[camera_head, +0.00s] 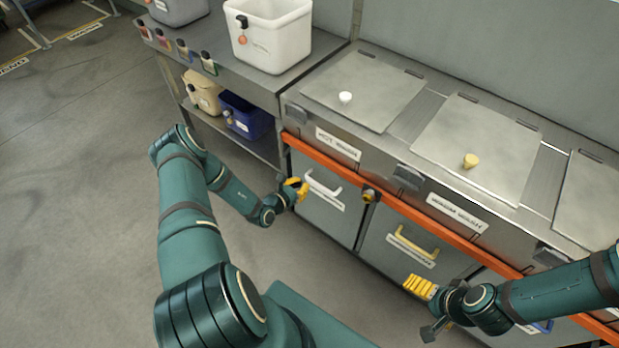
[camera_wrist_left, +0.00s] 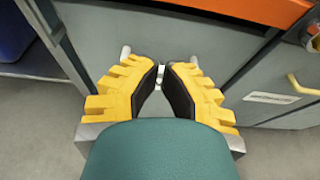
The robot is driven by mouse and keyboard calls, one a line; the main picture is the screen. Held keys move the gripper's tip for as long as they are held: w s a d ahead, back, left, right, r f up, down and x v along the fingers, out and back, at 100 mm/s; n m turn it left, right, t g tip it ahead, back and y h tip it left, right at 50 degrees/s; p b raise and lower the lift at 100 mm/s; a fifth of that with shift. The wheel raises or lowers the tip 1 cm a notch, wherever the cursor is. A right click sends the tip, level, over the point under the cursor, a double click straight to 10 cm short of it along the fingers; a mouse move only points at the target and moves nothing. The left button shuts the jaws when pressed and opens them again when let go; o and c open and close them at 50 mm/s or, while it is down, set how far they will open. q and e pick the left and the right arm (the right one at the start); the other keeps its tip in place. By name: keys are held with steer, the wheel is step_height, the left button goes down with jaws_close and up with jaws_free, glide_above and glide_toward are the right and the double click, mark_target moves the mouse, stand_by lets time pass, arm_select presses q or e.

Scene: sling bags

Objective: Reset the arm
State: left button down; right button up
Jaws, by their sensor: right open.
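My left gripper (camera_head: 297,189) has yellow fingers and is beside the left end of the pale handle (camera_head: 322,184) on the hot wash door (camera_head: 316,215). In the left wrist view its black-padded fingers (camera_wrist_left: 162,66) lean together with a narrow gap. I cannot tell whether they are open or shut. Ends of the pale handle (camera_wrist_left: 193,60) show on both sides of the fingertips, its middle hidden behind them. My right gripper (camera_head: 428,308) is open at the lower right, in front of the warm wash door and below its yellow handle (camera_head: 415,246). Nothing shows held in it.
The steel counter (camera_head: 440,95) has lids with knobs. An orange rail (camera_head: 430,218) runs along its front. A white bin (camera_head: 268,38) stands on the side bench, with beige (camera_head: 203,91) and blue (camera_head: 246,114) bins below. The floor at left (camera_head: 75,180) is clear.

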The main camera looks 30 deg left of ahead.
arm_select(q)
steer(key=shift+v, duration=0.75)
steer(key=s+d+r+m+g+h, duration=0.25)
steer(key=d+m+g, duration=0.2)
steer(key=d, duration=0.35)
steer(key=s+d+r+m+g+h, duration=0.1)
steer(key=s+d+m+g+h, duration=0.3)
steer(key=d, duration=0.4)
steer(key=s+d+r+m+g+h, duration=0.1)
steer(key=s+d+m+g+h, duration=0.2)
steer(key=d+m, duration=0.4)
steer(key=s+d+r+m+g+y, duration=0.2)
steer(key=s+m+g+y, duration=0.3)
steer(key=s+m, duration=0.4)
step_height(320, 180, up, 6)
steer(key=w+d+m+t+y, duration=0.2)
steer(key=m+t, duration=0.1)
steer(key=m, duration=0.5)
steer(key=shift+w+d+m+t, duration=0.15)
steer(key=shift+d+m+t, duration=0.2)
